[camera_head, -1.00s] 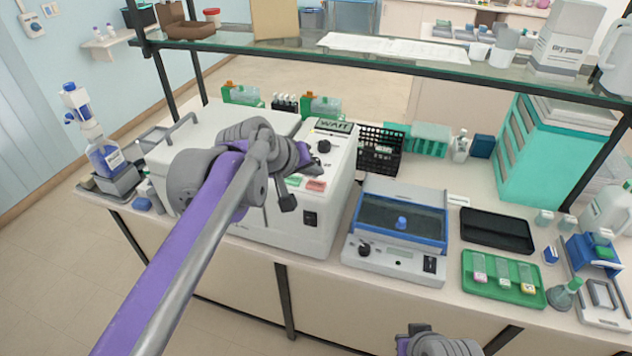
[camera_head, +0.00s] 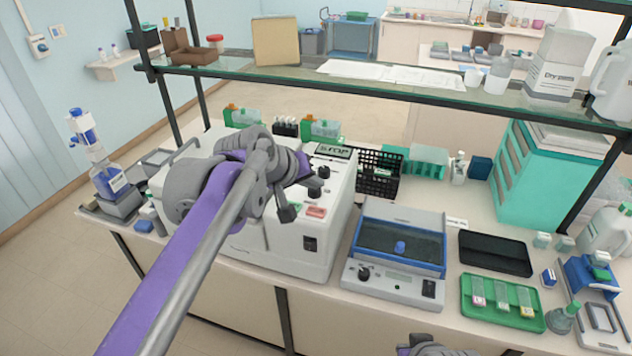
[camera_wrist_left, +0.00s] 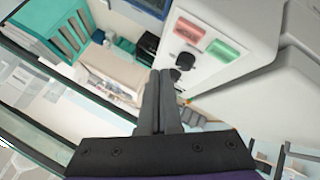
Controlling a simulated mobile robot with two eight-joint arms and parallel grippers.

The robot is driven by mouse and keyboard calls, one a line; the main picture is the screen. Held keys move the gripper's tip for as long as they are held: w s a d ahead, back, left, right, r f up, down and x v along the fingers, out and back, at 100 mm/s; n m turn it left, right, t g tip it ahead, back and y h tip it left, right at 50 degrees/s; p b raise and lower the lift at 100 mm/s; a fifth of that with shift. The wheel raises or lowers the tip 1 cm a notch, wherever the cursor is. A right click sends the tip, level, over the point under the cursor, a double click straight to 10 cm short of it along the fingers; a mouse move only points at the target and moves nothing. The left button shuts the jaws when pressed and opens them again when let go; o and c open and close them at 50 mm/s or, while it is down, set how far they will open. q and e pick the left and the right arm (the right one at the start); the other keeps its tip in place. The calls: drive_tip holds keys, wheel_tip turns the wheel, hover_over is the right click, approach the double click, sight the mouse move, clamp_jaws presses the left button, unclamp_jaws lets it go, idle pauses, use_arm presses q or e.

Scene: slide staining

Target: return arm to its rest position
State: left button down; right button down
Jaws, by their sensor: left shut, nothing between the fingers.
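My left arm (camera_head: 190,255) reaches in from the lower left, in front of the white stainer machine (camera_head: 290,250). Its purple wrist and left gripper (camera_head: 314,187) point right, near the machine's control panel, mostly hidden behind the arm's grey joint. In the left wrist view, the left gripper's two dark fingers (camera_wrist_left: 160,88) are pressed together with nothing between them. The machine's red and green buttons (camera_wrist_left: 205,38) and black knob lie just beyond the fingertips.
A glass shelf (camera_head: 400,90) runs above the bench. A blue-grey device (camera_head: 395,285), black tray (camera_head: 495,253), green slide tray (camera_head: 503,316) and black basket (camera_head: 377,186) stand right of the machine. A bottle (camera_head: 108,180) stands at the left end. Floor in front is free.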

use_arm(q)
drive_tip(key=s+a+f+m+y, duration=0.1)
drive_tip(key=s+a+f+y, duration=0.1)
drive_tip(key=s+a+f, duration=0.6)
drive_tip(key=s+a+f+g+y, duration=0.1)
drive_tip(key=s+a+f+y, duration=0.2)
drive_tip(key=s+a+f, duration=0.6)
drive_tip(key=s+f, duration=0.5)
drive_tip(key=s, duration=0.2)
drive_tip(key=shift+s+f+m, duration=0.2)
drive_tip(key=shift+s+m, duration=0.2)
drive_tip(key=shift+a, duration=0.1)
